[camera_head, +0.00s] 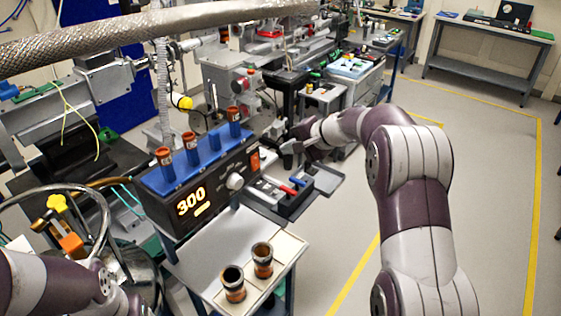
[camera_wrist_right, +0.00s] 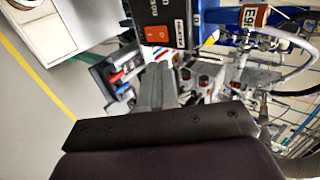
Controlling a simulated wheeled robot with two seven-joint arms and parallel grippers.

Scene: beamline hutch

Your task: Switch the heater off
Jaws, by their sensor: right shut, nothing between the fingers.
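The heater (camera_head: 185,205) is a black box with a blue top block, standing on a small bench. Its display glows orange and reads 300. A round grey knob (camera_head: 235,182) sits right of the display. An orange-red rocker switch (camera_head: 254,160) is at the right end of the front panel; it also shows in the right wrist view (camera_wrist_right: 157,34). My right gripper (camera_head: 287,147) is shut and empty, just right of the switch and apart from it. In the right wrist view its fingers (camera_wrist_right: 156,78) point toward the heater. My left arm shows at the lower left, its gripper out of view.
Several orange-capped vials (camera_head: 190,143) stand in the heater's block. Two amber vials (camera_head: 262,258) stand on the white bench top (camera_head: 215,258) in front. A tray with red and blue handled tools (camera_head: 285,192) lies right of the heater. The floor at the right is clear.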

